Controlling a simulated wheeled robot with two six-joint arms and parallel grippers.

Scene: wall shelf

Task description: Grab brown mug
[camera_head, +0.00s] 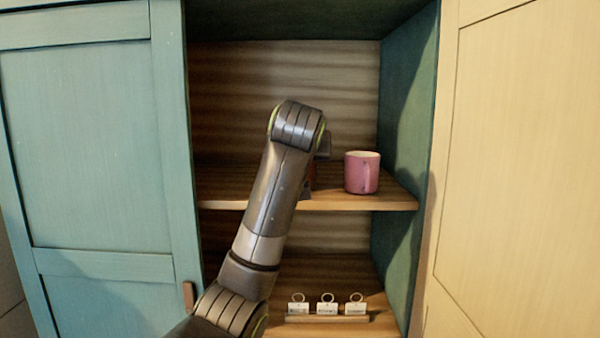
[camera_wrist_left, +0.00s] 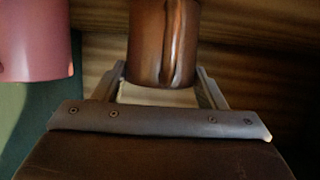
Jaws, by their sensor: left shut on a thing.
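The brown mug (camera_wrist_left: 164,45) is in the left wrist view, at the top middle, with its handle towards the camera. My left gripper (camera_wrist_left: 163,85) is shut on it, one finger on each side. In the head view my left arm reaches up to the middle shelf and hides most of the gripper and the mug. A reddish-brown sliver shows beside the arm there, but I cannot tell whether it is the mug. I cannot tell whether the mug is clear of the shelf. My right gripper is not in view.
A pink mug (camera_head: 361,173) stands on the middle shelf (camera_head: 350,202) near the teal right wall. It also shows in the left wrist view (camera_wrist_left: 36,42), close beside the brown mug. A rack with white tags and rings (camera_head: 327,318) is on the lower shelf. Cabinet doors flank the opening.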

